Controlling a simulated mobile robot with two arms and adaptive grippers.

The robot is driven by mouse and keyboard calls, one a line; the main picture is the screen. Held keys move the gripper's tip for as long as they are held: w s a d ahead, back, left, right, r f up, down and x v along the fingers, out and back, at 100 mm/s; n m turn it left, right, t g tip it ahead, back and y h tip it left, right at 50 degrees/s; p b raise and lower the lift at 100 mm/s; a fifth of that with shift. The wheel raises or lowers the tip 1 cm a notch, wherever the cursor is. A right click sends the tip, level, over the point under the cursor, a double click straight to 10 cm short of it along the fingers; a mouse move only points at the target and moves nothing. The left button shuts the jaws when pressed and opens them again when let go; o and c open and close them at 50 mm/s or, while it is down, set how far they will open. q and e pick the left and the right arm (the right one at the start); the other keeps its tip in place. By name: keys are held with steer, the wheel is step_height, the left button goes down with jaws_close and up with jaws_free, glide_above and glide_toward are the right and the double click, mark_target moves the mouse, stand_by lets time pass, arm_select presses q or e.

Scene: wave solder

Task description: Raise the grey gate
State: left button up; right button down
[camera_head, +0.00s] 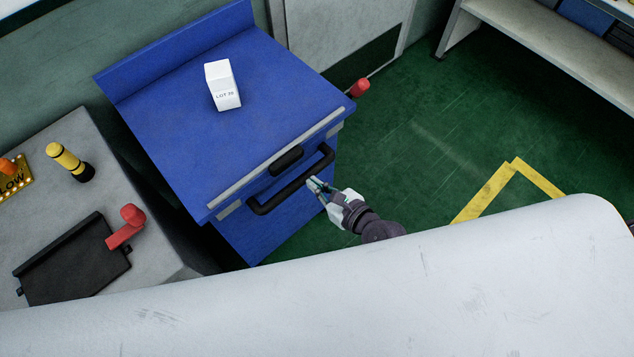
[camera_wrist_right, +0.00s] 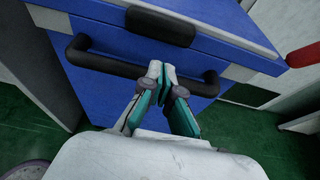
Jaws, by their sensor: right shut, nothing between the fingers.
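I cannot clearly pick out a grey gate in either view. My right gripper (camera_head: 315,186) is at the front of a blue cabinet (camera_head: 185,115), beside the right part of its black bar handle (camera_head: 285,190). In the right wrist view my right gripper (camera_wrist_right: 160,72) has its fingers together with nothing between them. The tips overlap the middle of the black bar handle (camera_wrist_right: 100,62); I cannot tell whether they touch it. A pale grey strip (camera_head: 250,165) runs along the cabinet's front top edge. My left gripper is not in view.
A white box (camera_head: 222,85) stands on the cabinet top. A red knob (camera_head: 358,88) sticks out at its right. At left, a grey table (camera_head: 75,135) bears a dark plate (camera_head: 75,265) with a red handle (camera_head: 126,227) and a yellow-black post (camera_head: 68,160). Green floor (camera_head: 440,130) is free at right.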

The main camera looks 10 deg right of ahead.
mark_target(299, 177)
steer(key=x, duration=0.7)
steer(key=shift+w, duration=0.15)
step_height(299, 177, up, 8)
steer(key=p, duration=0.7)
steer(key=shift+f, duration=0.15)
steer(key=shift+p, duration=0.3)
